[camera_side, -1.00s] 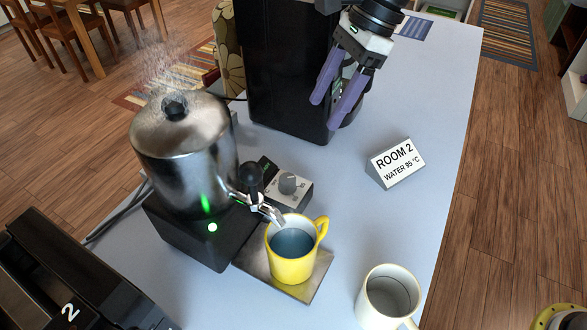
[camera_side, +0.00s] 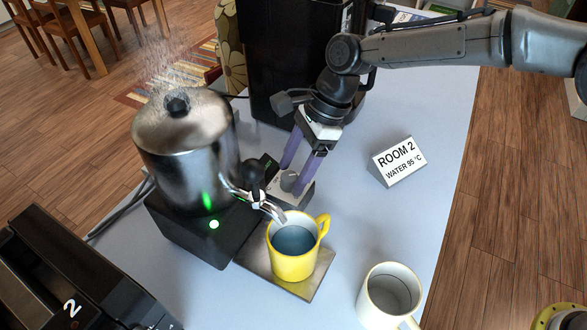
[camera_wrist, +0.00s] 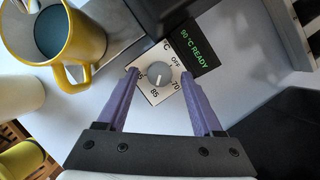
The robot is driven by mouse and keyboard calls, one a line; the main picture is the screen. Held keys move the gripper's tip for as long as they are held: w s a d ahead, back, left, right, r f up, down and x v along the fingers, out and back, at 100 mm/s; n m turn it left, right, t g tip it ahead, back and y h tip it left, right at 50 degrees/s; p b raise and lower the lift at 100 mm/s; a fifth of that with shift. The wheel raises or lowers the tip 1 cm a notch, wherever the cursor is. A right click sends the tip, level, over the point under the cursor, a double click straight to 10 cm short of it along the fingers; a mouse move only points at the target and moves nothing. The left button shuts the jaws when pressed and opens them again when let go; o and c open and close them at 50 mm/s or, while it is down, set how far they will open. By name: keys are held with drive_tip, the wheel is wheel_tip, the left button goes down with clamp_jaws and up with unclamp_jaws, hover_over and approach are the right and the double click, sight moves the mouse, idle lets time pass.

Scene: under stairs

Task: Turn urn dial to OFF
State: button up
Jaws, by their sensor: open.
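The urn (camera_side: 185,150) is a steel pot on a black base with a lit green light, and steam rises above it. Its grey round dial (camera_wrist: 159,73) sits on a plate marked OFF, 70 and 85; its white mark points down in the wrist view, roughly toward 85. A display (camera_wrist: 194,53) reads "90 °C READY". My gripper (camera_side: 291,178) is over the dial box in the side view. Its purple fingers are open, one on each side of the dial in the wrist view. I cannot tell whether they touch it. Part of the scale is hidden by a finger.
A yellow mug (camera_side: 292,255) of dark liquid stands on a metal tray (camera_side: 318,275) under the tap, close to the dial. A white mug (camera_side: 388,297) stands at the front. A "ROOM 2 WATER 95 °C" sign (camera_side: 397,163) is to the right. Table between them is clear.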

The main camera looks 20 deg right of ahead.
drive_tip(key=shift+a+f, duration=0.1)
drive_tip(key=shift+f, duration=0.15)
clamp_jaws()
